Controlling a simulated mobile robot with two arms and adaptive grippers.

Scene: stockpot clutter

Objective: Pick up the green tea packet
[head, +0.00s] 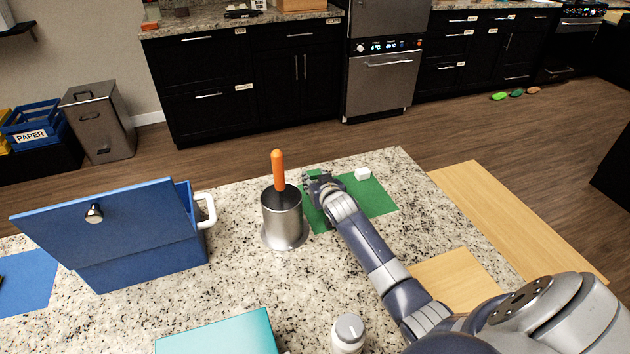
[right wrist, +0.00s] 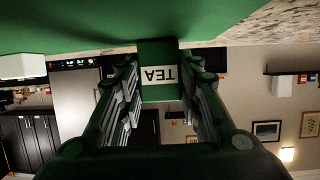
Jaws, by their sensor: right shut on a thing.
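The green tea packet (right wrist: 160,70) is between the fingers of my right gripper (right wrist: 160,88) in the right wrist view, with its white TEA label upside down in that picture. The fingers are shut on it from both sides. In the head view my right gripper (head: 318,182) is low over the left part of a green mat (head: 375,203), and the arm largely hides the packet. The packet's far end meets the green of the mat in the wrist view; I cannot tell whether it touches. My left gripper is not in view.
A steel pot (head: 282,220) with an orange-handled tool (head: 278,170) stands just left of my right gripper. A small white block (head: 362,174) lies on the mat. A blue box (head: 125,235), a teal box (head: 220,335) and a white-capped bottle (head: 348,332) stand nearby.

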